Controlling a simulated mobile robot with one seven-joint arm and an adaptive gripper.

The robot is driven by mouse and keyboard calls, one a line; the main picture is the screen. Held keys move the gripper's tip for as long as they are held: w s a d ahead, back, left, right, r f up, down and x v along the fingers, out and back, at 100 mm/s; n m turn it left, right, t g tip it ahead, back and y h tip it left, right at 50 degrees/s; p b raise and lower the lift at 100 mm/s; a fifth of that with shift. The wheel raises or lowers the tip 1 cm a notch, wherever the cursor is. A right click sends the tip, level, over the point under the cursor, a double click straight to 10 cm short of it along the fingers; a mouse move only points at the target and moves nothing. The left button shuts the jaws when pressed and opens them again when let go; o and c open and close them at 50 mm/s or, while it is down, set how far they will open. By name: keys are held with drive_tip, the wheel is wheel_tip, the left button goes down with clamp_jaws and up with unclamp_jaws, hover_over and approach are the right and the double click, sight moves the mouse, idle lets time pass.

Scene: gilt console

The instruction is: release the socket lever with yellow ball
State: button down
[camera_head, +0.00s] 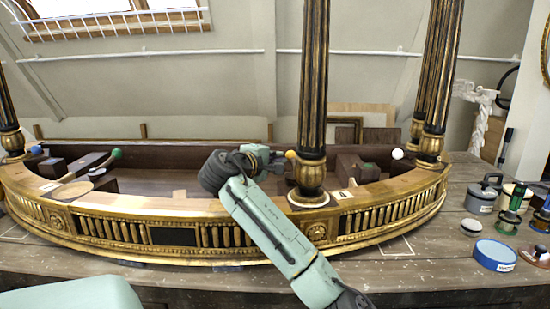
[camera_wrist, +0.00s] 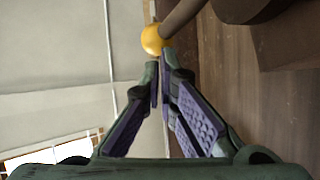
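The yellow ball (camera_head: 290,154) shows just left of the front column in the head view, at the end of my gripper (camera_head: 274,160). In the wrist view the yellow ball (camera_wrist: 153,39) sits at the end of a dark rod (camera_wrist: 183,14), just beyond the fingertips of my gripper (camera_wrist: 161,72). The fingers are drawn almost together, with a narrow gap and nothing visible between them. Whether a fingertip touches the ball I cannot tell. The socket at the lever's base is not clearly visible; the column and my gripper cover that area in the head view.
The gilt console (camera_head: 175,237) curves around the work area. A fluted column (camera_head: 313,90) stands close right of my gripper. A green-ball lever (camera_head: 116,153), a blue-ball one (camera_head: 36,150) and a white-ball one (camera_head: 398,154) stand elsewhere. Jars and tins (camera_head: 496,254) stand at right.

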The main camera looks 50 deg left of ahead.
drive_tip(key=shift+w+d, duration=0.25)
drive_tip(key=shift+w, duration=0.1)
drive_tip(key=v, duration=1.2)
drive_tip(key=shift+s+a, duration=0.25)
drive_tip(key=shift+s, duration=0.1)
